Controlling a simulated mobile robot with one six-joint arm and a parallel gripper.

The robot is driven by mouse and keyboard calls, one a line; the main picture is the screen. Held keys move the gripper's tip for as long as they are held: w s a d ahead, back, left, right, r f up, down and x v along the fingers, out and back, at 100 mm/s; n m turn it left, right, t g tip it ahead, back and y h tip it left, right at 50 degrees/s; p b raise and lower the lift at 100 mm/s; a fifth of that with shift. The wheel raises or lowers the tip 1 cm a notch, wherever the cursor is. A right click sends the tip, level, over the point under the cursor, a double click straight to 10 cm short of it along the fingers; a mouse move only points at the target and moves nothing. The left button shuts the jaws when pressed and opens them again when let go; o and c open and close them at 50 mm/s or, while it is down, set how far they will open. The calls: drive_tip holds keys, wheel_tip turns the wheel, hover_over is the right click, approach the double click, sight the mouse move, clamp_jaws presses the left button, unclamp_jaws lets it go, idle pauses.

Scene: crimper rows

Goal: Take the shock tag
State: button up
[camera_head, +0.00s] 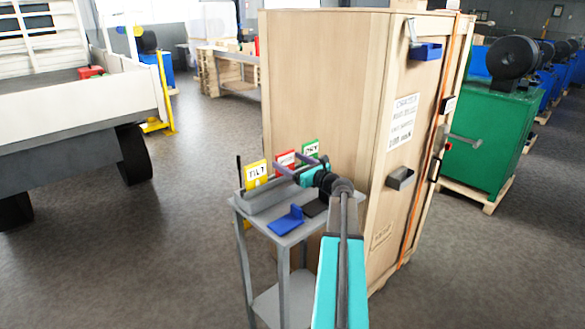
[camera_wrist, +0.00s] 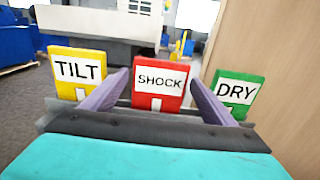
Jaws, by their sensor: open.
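The red shock tag (camera_wrist: 158,83) stands upright in the middle of a row, with the word SHOCK facing the wrist camera. It also shows in the head view (camera_head: 284,158), partly covered by my gripper. My gripper (camera_wrist: 160,77) is open, with one purple finger on each side of the red tag. Whether the fingers touch it, I cannot tell. The yellow TILT tag (camera_wrist: 77,70) stands to the left and the green DRY tag (camera_wrist: 236,92) to the right. The tags' lower parts are hidden behind my gripper in the wrist view.
The tags stand on a small grey table (camera_head: 240,206) with a blue bracket (camera_head: 287,220) near its front. A large wooden crate (camera_head: 325,80) rises close behind and to the right. Open floor (camera_head: 150,250) lies to the left.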

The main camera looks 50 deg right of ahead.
drive_tip(key=shift+w, duration=1.1)
drive_tip(key=c, duration=0.8)
drive_tip(key=shift+c, duration=1.3)
wheel_tip(320, 180, up, 6)
drive_tip(key=p, duration=0.1)
drive_tip(key=shift+p, duration=0.3)
drive_tip(key=shift+s, duration=0.2)
